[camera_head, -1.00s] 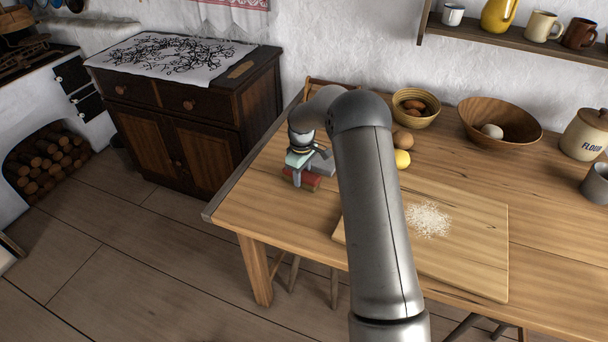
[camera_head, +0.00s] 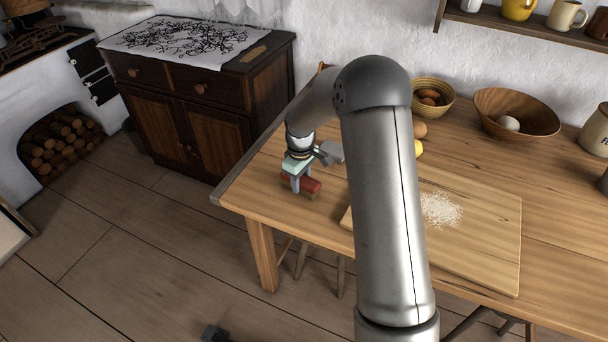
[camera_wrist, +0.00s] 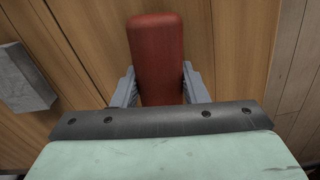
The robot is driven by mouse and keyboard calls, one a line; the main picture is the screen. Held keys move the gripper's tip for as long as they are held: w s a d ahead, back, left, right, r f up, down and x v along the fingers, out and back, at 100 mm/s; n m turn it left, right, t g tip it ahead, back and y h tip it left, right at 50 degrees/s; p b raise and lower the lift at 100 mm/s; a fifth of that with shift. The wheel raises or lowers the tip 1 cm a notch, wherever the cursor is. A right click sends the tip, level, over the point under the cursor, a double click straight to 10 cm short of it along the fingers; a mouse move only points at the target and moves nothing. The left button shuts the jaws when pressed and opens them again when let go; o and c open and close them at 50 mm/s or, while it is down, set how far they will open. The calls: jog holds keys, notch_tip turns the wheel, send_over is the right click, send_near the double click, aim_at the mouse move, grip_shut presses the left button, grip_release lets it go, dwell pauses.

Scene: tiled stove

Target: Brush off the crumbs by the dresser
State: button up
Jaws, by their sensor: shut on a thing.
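My gripper (camera_head: 298,182) is over the left end of the wooden table, shut on a red block-like thing (camera_head: 313,185), which looks like a brush with a pale brown underside. The wrist view shows its red back (camera_wrist: 157,58) between the two grey fingers. I cannot tell whether it touches the tabletop. The dark wooden dresser (camera_head: 217,130) stands against the wall, left of the table. A patch of pale crumbs or grains (camera_head: 440,209) lies on the cutting board (camera_head: 490,255), right of my arm. No crumbs show on the visible floor beside the dresser.
The table (camera_head: 240,187) also bears a small bowl of eggs (camera_head: 448,102), a large wooden bowl (camera_head: 540,122) and a yellow fruit (camera_head: 418,148). A small dark object (camera_head: 214,332) lies on the floor. The floor (camera_head: 150,240) before the dresser is open.

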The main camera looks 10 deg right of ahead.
jog(key=shift+s+a+r+p, duration=0.2)
jog(key=shift+r+p, duration=0.05)
jog(key=shift+p, duration=0.05)
jog(key=shift+r+p, duration=2)
jog(key=shift+r, duration=1.85)
